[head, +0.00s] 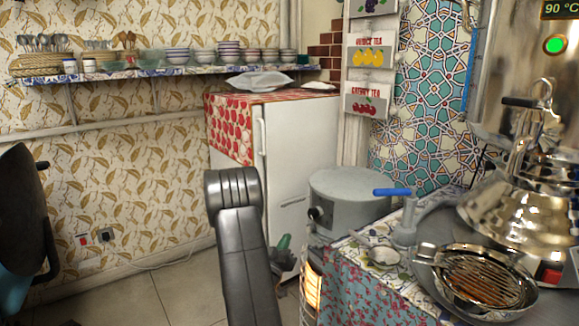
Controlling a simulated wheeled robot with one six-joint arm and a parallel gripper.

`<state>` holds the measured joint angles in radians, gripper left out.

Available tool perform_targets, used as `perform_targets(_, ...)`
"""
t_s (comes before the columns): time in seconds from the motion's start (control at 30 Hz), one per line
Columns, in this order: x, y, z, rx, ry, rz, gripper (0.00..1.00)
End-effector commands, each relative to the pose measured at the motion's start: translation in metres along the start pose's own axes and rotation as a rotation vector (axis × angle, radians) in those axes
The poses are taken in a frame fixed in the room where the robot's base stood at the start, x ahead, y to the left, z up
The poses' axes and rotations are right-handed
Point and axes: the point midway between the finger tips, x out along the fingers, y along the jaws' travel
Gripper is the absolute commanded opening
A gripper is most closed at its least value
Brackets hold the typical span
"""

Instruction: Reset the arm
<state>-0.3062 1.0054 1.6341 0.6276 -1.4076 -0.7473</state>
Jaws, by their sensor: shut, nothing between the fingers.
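My gripper cannot be made out in the head view. A shiny metal teapot (518,212) with a dark handle stands at the right, beside the large metal samovar (500,60). A metal strainer-like bowl (478,278) with a reddish-brown slatted inside and a side handle lies in front of the teapot.
The counter (345,262) has a patterned top and cloth front. A white fridge (290,165) stands mid-view. Crockery lines the wall shelf (120,73).

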Motion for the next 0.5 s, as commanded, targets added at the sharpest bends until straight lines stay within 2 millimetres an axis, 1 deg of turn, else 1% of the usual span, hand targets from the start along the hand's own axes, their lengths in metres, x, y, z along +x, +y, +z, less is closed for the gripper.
perform_targets(0.03, 0.009, 0.007, 0.004, -0.002, -0.003, 0.003, 0.00)
perform_targets(0.1, 0.019, 0.011, 0.012, -0.001, 0.000, 0.004, 0.00)
perform_targets(0.17, 0.015, 0.007, 0.013, 0.001, 0.001, 0.000, 0.00)
perform_targets(0.37, 0.015, 0.007, 0.013, 0.001, 0.001, 0.000, 0.00)
perform_targets(0.5, -0.002, -0.003, 0.000, 0.001, 0.002, -0.004, 0.00)
